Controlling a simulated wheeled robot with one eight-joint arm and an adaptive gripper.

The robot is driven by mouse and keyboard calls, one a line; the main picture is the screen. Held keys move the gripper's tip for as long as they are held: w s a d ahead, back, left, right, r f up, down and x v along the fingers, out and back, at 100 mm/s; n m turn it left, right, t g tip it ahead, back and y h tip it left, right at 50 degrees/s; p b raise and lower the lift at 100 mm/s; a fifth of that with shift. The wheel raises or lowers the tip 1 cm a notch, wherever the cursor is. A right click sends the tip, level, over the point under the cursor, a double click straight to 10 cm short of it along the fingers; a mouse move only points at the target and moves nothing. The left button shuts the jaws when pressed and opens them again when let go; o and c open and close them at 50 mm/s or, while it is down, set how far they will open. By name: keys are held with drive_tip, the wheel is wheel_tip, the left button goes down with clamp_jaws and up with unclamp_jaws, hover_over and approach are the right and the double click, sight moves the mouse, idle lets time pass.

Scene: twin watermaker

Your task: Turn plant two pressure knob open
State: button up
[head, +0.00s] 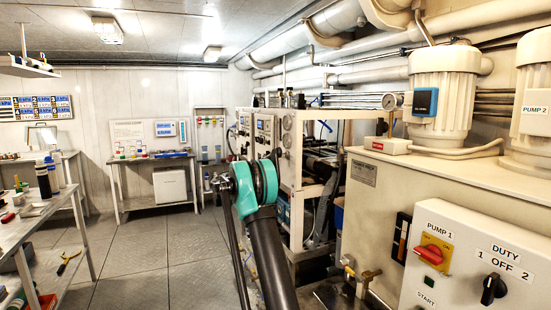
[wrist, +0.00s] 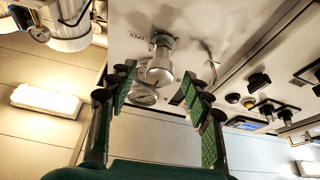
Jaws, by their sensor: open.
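A silver round knob (wrist: 160,64) stands out from a pale panel in the upper middle of the wrist view, beside a label (wrist: 137,36) that appears to read OPEN. My gripper (wrist: 159,74) is open, with its green-padded fingers to the left and right of the knob in the picture. A gap shows between the knob and each finger; I cannot tell the depth between them. In the head view my teal-jointed arm reaches toward the white plant panel (head: 264,127), and it hides part of the plant. The knob cannot be made out there.
A round gauge (wrist: 143,97) sits just below the knob. Several black knobs (wrist: 260,80) are on the panel to the right. In the head view, the white pump cabinet (head: 400,185) stands close at right and a bench (head: 40,212) at left.

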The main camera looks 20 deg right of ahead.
drive_tip(key=shift+x, duration=1.3)
drive_tip(key=shift+c, duration=0.2)
clamp_jaws()
